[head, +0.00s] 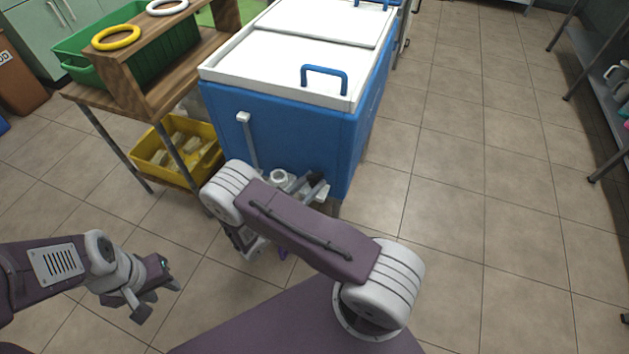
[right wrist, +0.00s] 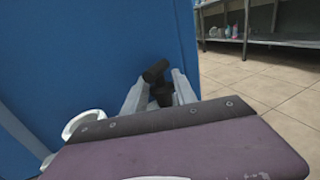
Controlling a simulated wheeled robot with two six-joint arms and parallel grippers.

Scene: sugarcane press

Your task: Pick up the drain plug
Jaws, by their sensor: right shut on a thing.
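The black drain plug (right wrist: 156,72) shows in the right wrist view, between the two grey fingers of my right gripper (right wrist: 160,90). The gripper is shut on it, close to the blue wall of the chest (right wrist: 75,50). I cannot tell whether the plug is seated in the wall or clear of it. In the head view the plug (head: 316,178) is small and dark at the chest's lower front, and my right arm hides most of the gripper. My left gripper (head: 157,299) is open and empty, low over the floor at the left.
A white ring-shaped piece (right wrist: 82,122) and a pale upright lever (head: 247,135) are at the chest's front. A wooden stand (head: 110,100) with a yellow crate (head: 205,165) is at left. Grey shelves (head: 597,90) stand far right. Tiled floor at right is clear.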

